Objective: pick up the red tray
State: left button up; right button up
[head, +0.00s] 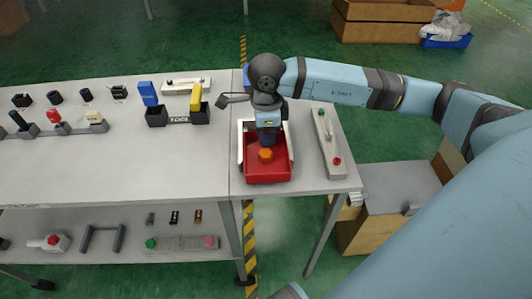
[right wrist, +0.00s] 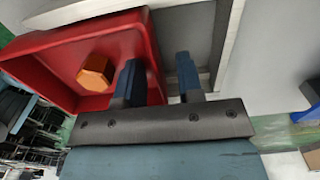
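The red tray (head: 283,171) sits on the right-hand grey table near its front edge, partly hidden by my right arm. An orange hexagonal piece (head: 265,155) lies in it. My right gripper (head: 268,138) points down over the tray. In the right wrist view its two dark blue fingers (right wrist: 159,82) are apart. One finger is over the inside of the red tray (right wrist: 62,45), the other is outside its wall, with the wall between them. I see a gap beside the wall, so it is not gripped. The orange piece (right wrist: 95,73) shows there too. My left gripper is not in view.
A white frame (head: 240,150) stands around the tray's sides. A pale lever fixture (head: 328,143) with a red knob is to its right. A tool holder (head: 178,118) with blue and yellow pieces stands to the left. The table between is clear.

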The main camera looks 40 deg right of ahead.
jog(key=shift+r, duration=0.1)
grip_shut()
